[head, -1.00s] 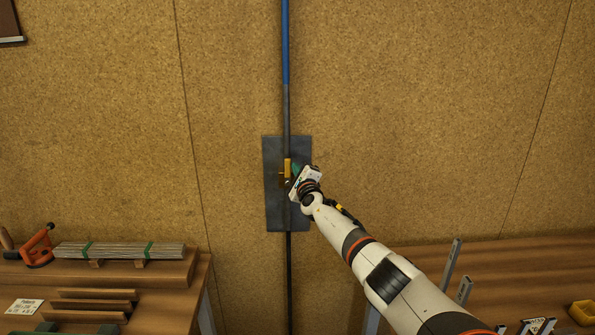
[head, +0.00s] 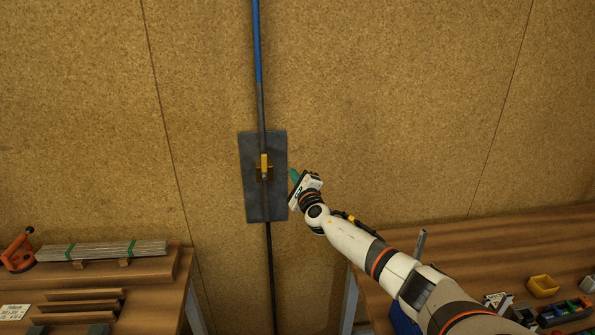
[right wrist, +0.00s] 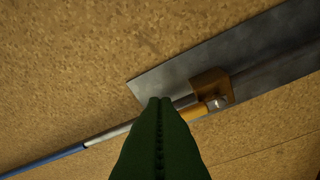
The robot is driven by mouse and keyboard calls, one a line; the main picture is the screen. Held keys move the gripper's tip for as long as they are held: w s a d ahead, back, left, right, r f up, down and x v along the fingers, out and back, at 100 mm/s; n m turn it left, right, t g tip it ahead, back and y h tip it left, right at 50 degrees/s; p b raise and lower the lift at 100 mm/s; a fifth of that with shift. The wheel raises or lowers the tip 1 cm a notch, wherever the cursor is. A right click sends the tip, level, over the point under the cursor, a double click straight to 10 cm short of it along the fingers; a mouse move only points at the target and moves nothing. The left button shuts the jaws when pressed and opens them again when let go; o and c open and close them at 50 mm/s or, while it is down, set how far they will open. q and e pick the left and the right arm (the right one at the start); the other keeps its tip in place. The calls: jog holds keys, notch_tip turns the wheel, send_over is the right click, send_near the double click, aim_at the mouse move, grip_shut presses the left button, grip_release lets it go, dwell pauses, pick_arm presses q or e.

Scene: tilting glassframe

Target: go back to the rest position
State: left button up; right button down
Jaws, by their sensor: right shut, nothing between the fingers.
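My right gripper (head: 294,176) is in front of the wall, just right of a dark metal plate (head: 250,200). In the right wrist view its green fingers (right wrist: 160,105) are pressed together with nothing between them. A yellow lever (head: 264,162) stands upright on a brass valve body (right wrist: 208,88) in the middle of the plate. It also shows in the right wrist view (right wrist: 193,112). In the head view the gripper is apart from the lever. My left gripper is not in view.
A pipe, blue at the top (head: 257,45) and dark below, runs down the wall through the valve. A left bench (head: 150,299) holds wood strips, metal bars and an orange tool.

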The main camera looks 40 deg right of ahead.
jog(key=s+a+f+m+g+y+b, duration=0.1)
jog(key=s+a+f+m+g+b, duration=0.15)
jog(key=s+f+m, duration=1)
jog(key=s+a+f+m+g+y+b, duration=0.15)
jog(key=s+a+f+g, duration=0.25)
jog(key=f, duration=1.7)
jog(key=s+a+f+m+g+b, duration=0.35)
jog(key=s+f+m, duration=0.45)
jog(key=f, duration=0.9)
jog(key=s+a+f+m+g+y+b, duration=0.1)
jog(key=s+a+f+m, duration=0.5)
jog(key=s, duration=0.6)
jog(key=s+a+f+m+g+y+b, duration=0.1)
jog(key=s+a+f+m+g+b, duration=0.1)
jog(key=s+a+f+m, duration=0.4)
jog(key=s+a+f+m+g+y+b, duration=0.1)
jog(key=s+a+f+m+g, duration=0.3)
jog(key=s, duration=1.6)
notch_tip(320, 180, down, 6)
jog(key=a+m+b, duration=0.1)
jog(key=a+m, duration=0.2)
jog(key=m, duration=0.1)
jog(key=shift+s+f+y, duration=0.2)
jog(key=shift+y, duration=0.15)
jog(key=shift+w, duration=0.1)
